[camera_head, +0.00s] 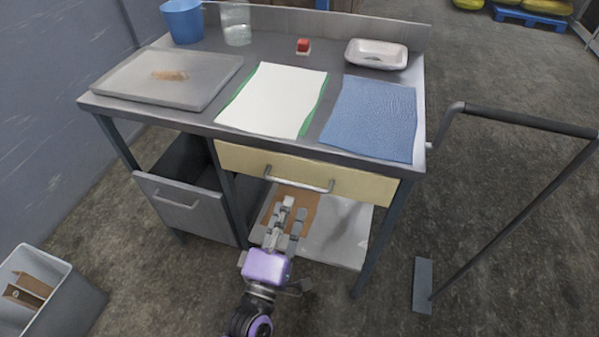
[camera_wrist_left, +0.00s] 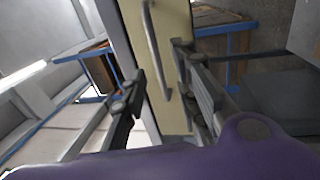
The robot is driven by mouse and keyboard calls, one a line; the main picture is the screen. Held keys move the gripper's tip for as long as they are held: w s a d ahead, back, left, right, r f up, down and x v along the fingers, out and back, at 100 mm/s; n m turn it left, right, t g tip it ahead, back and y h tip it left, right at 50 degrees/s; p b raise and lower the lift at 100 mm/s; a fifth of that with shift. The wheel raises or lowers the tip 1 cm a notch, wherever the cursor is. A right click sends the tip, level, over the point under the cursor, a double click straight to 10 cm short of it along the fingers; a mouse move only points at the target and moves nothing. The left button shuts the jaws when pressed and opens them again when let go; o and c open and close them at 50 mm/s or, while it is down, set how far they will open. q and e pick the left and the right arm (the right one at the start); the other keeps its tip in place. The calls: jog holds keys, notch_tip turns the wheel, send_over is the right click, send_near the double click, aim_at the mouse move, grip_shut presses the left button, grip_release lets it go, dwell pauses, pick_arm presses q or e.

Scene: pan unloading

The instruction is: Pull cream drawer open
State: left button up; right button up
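The cream drawer (camera_head: 352,185) sits under the right part of the metal worktop and looks closed in the head view. Its silver bar handle (camera_head: 298,182) runs along its front. In the left wrist view the cream drawer front (camera_wrist_left: 176,60) stands on end, with the handle (camera_wrist_left: 153,45) in front of it. My left gripper (camera_head: 291,212), with a purple body, is just below and in front of the handle. My right gripper is not in view.
A grey drawer (camera_head: 182,206) at the left is pulled out. The worktop holds a tray (camera_head: 128,80), white paper (camera_head: 272,100), a blue cloth (camera_head: 372,118) and a white dish (camera_head: 376,48). A lower shelf (camera_head: 345,215) lies under the cream drawer. A cart handle (camera_head: 530,122) stands at the right.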

aim_at(296, 184)
pick_arm(q)
jog(key=x, duration=0.3)
jog(key=p+x, duration=0.1)
jog(key=x, duration=0.2)
jog(key=shift+w+d+r, duration=0.1)
jog(key=shift+w+r, duration=0.2)
jog(key=shift+w, duration=0.15)
grip_shut()
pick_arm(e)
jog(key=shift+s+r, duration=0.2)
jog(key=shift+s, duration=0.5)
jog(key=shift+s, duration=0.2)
